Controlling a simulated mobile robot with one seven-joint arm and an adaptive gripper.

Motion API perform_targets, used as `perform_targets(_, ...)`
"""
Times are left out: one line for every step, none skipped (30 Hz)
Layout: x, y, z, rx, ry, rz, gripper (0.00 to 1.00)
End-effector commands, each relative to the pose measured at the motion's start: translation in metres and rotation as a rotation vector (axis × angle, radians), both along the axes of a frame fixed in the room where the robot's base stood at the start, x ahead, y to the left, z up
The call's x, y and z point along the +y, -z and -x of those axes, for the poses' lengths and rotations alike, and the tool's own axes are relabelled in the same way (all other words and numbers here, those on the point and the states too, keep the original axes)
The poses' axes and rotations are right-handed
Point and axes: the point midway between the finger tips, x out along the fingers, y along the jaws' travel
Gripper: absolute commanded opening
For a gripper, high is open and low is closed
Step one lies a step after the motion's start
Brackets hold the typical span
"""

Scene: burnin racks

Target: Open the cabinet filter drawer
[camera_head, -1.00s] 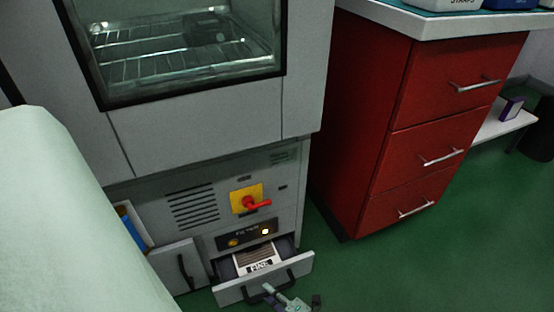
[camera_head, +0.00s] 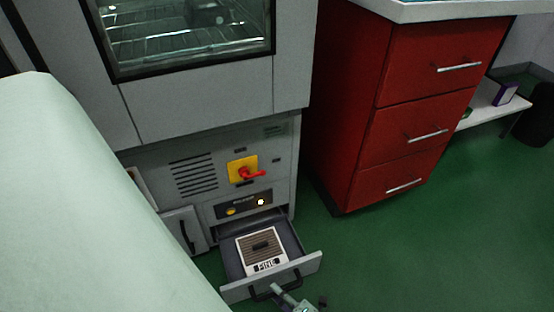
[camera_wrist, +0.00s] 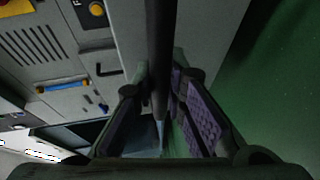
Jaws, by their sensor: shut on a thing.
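The cabinet filter drawer (camera_head: 288,279) is pulled out from the bottom of the grey cabinet. A filter with a brown pleated face and a white label reading "FINE" (camera_head: 262,252) lies inside it. The drawer's dark bar handle (camera_head: 262,294) is on its front. My gripper (camera_head: 285,297) is at this handle, at the bottom edge of the head view. In the wrist view my gripper (camera_wrist: 160,105) is shut on the dark handle bar (camera_wrist: 160,50), which runs between its purple-padded fingers. The fingertips are partly hidden by the bar.
A red-handled switch on a yellow plate (camera_head: 243,170) is above the drawer. A small door with a black handle (camera_head: 186,232) is to its left. A red drawer unit (camera_head: 345,110) stands at right. Green floor (camera_head: 400,265) in front and to the right is clear.

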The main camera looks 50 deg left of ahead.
Motion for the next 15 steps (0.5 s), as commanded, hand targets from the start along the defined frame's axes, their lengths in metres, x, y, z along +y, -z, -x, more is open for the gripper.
perform_targets(0.0,-0.0008,0.0,0.002,0.001,-0.002,0.0)
perform_targets(-0.0002,-0.0007,0.0,0.002,0.001,-0.002,0.0)
perform_targets(-0.0002,-0.0008,0.0001,0.002,0.001,-0.002,0.0)
perform_targets(-0.0002,-0.0007,0.0002,0.002,0.001,-0.002,0.0)
perform_targets(-0.0002,-0.0007,0.0002,0.002,0.0,-0.002,0.0)
perform_targets(-0.0002,-0.0007,0.0002,0.002,0.0,-0.002,0.0)
perform_targets(-0.0002,-0.0007,0.0002,0.002,0.0,-0.002,0.0)
perform_targets(-0.0002,-0.0007,0.0002,0.002,0.0,-0.002,0.0)
perform_targets(-0.0002,-0.0007,0.0002,0.002,0.0,-0.002,0.0)
perform_targets(-0.0001,-0.0006,0.0002,0.002,0.0,-0.002,0.0)
perform_targets(-0.0002,-0.0007,0.0002,0.001,-0.001,-0.002,0.14)
perform_targets(-0.0001,-0.0006,0.0001,0.001,-0.001,-0.002,0.17)
perform_targets(-0.0001,-0.0005,0.0002,0.001,-0.001,-0.002,0.19)
perform_targets(-0.0001,-0.0005,0.0001,0.001,-0.001,-0.001,0.21)
perform_targets(-0.0001,-0.0004,0.0002,0.001,-0.001,-0.001,0.23)
